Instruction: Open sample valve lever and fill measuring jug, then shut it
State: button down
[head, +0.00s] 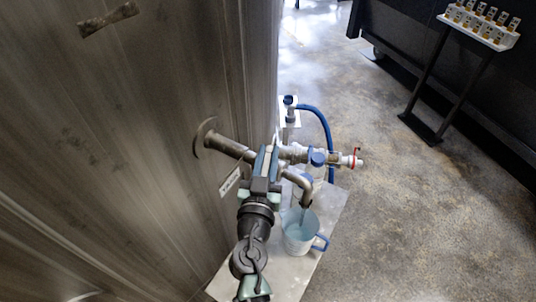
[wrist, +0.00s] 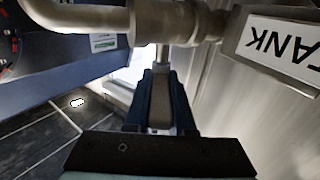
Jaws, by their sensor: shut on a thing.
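The sample valve is on a metal pipe coming out of the tank wall, with a curved spout (head: 306,190) pointing down. A measuring jug (head: 299,240) with a blue handle stands below the spout on a light platform. Its inside looks bluish, and a pale streak shows under the spout mouth; I cannot tell the level. My gripper (head: 267,158) is at the pipe, just left of the spout. In the wrist view its dark blue fingers (wrist: 160,92) are shut on the grey valve lever (wrist: 160,112), below the pipe. The gripper hides most of the lever in the head view.
The tank wall (head: 130,150) rises close on the left. A blue hose (head: 326,130) and a red-ringed pipe end (head: 356,158) are just beyond the valve. A label reading TANK (wrist: 282,45) is on the wall. A bottle rack (head: 482,30) stands far right; the floor between is clear.

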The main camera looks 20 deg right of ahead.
jog(key=shift+f+h+b, duration=0.15)
jog(key=shift+h+b, duration=0.15)
jog(key=shift+b, duration=0.4)
jog(key=m+g+h+b, duration=0.1)
jog(key=b, duration=0.1)
jog(key=shift+w+a+f+b, duration=0.1)
jog(key=shift+w+a+b, duration=0.05)
jog(key=shift+b, duration=0.2)
jog(key=m+g+h+b, duration=0.2)
jog(key=h+b, duration=0.1)
jog(key=b, duration=0.3)
jog(key=shift+w+a+m, duration=0.1)
jog(key=shift+m, duration=0.2)
jog(key=shift+r+m+g+h+b, duration=0.3)
jog(key=shift+m+g+b, duration=0.2)
jog(key=shift+g+b, duration=0.4)
jog(key=c, duration=0.8)
grip_release()
jog(key=shift+o, duration=0.2)
